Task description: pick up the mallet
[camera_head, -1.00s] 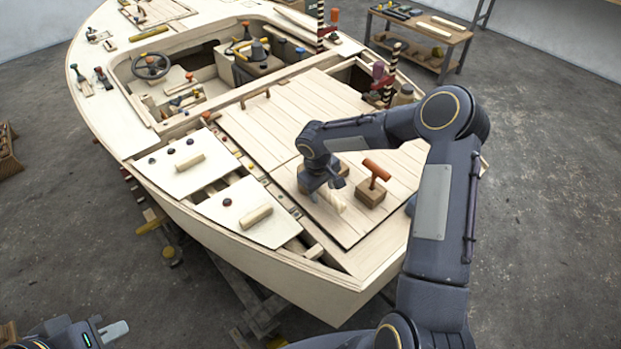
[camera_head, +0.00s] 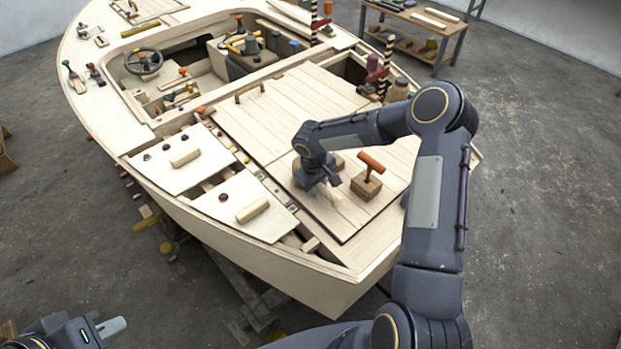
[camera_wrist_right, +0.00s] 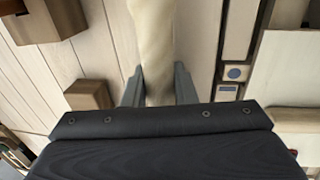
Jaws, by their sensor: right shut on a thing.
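The mallet's pale handle (camera_wrist_right: 153,40) runs between the two fingers of my right gripper (camera_wrist_right: 158,88) and out of the top of the right wrist view. In the head view my right gripper (camera_head: 325,187) is low over the plank deck, shut on the handle (camera_head: 337,198), whose pale end shows just beyond it. A brown wooden block (camera_head: 336,161), possibly the mallet's head, shows partly behind the gripper. The gripper and palm hide the joint between block and handle. My left gripper (camera_head: 112,327) is at the bottom left, away from the boat; its opening is unclear.
A wooden block with an orange T-shaped handle (camera_head: 370,163) stands close to the right of my right gripper. Two pale panels with handles (camera_head: 237,208) lie to the left. Striped posts (camera_head: 386,68) stand farther back. A workbench (camera_head: 418,28) is at the back right.

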